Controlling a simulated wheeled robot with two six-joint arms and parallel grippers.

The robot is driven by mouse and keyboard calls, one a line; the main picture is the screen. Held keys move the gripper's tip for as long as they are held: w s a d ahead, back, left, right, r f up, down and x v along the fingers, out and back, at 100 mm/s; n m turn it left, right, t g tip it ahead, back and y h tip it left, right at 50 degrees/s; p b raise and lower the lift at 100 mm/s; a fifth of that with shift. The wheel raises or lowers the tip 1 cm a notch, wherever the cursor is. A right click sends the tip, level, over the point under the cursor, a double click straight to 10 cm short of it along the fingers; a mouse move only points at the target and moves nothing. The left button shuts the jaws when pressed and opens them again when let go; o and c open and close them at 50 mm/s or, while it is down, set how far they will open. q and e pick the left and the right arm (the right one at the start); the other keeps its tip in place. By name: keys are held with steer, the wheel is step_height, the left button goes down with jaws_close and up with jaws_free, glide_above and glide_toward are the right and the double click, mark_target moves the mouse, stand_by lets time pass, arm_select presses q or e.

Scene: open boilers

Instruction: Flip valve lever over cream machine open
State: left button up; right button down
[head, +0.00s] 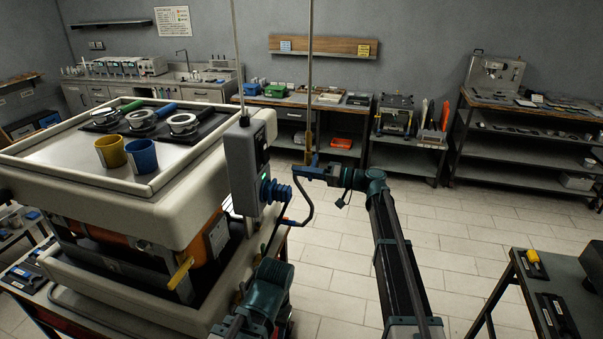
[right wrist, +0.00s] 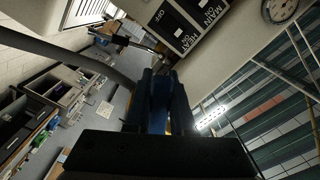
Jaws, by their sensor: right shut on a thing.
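The cream machine (head: 105,215) fills the left of the head view, with a grey control box (head: 240,165) on its right side. A yellow-brown valve lever (head: 308,141) hangs at the lower part of a thin vertical rod, right of the control box. My right gripper (head: 306,171) is at the lower end of the lever and is shut on it. In the right wrist view the blue fingers (right wrist: 160,100) are close together, with a little yellow beside them; they hide most of the lever.
Blue (head: 142,156) and yellow (head: 111,152) cups stand on the machine top. The wrist view shows a labelled switch panel (right wrist: 190,25) and a gauge (right wrist: 281,8). The floor to the right is clear.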

steer(key=shift+f+n, duration=0.15)
steer(key=shift+n, duration=0.15)
steer(key=c, duration=0.8)
jaws_free()
steer(key=shift+o, duration=0.2)
steer(key=v, duration=1.3)
steer(key=shift+d, duration=0.4)
steer(key=shift+c, duration=0.3)
